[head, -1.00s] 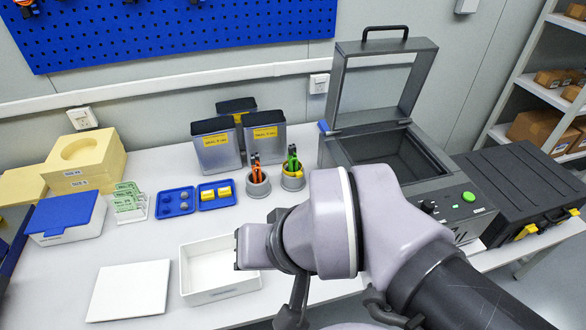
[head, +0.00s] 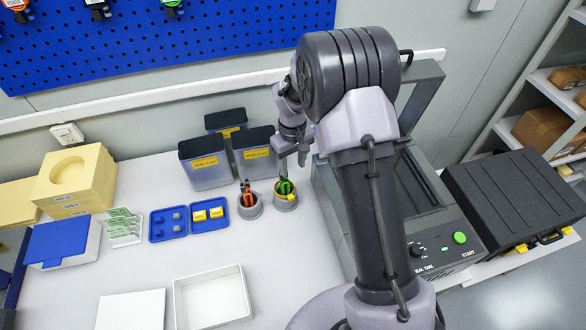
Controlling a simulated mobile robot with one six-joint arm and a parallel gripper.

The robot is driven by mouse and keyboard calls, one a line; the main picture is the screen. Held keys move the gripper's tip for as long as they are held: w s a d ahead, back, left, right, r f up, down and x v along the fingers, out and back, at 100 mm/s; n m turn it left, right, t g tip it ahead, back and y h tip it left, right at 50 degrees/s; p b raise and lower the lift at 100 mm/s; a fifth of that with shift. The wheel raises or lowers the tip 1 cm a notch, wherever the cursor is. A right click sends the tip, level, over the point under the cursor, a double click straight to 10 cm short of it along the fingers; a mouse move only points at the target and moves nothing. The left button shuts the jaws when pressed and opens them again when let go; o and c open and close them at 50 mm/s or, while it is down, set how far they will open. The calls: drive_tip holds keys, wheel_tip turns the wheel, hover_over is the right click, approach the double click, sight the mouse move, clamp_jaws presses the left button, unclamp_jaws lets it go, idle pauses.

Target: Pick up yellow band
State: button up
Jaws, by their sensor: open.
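Two small yellow pieces (head: 208,213) lie side by side in a blue tray. They are the clearest band-like yellow things, but I cannot tell their exact shape. A little yellow also shows by the green-handled tool (head: 285,187) in the right grey cup (head: 286,201); I cannot tell what it is. My gripper (head: 292,163) is open and points down close above this cup, with one finger beside the green handles in the picture. I cannot tell whether it touches them. No held thing shows between the fingers. The yellow pieces in the tray are to its left and apart from it.
An orange-handled tool stands in the left grey cup (head: 250,208). A white open box (head: 211,297) is in front.

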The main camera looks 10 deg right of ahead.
drive_tip(key=b, duration=0.2)
hover_over(291, 197)
wheel_tip(291, 197, down, 11)
drive_tip(key=shift+s+f, duration=0.1)
drive_tip(key=shift+s, duration=0.05)
wheel_tip(291, 197, down, 5)
drive_tip(key=shift+r+b, duration=0.15)
drive_tip(key=shift+b, duration=0.2)
drive_tip(key=shift+r, duration=0.1)
drive_tip(key=shift+c, duration=0.8)
clamp_jaws()
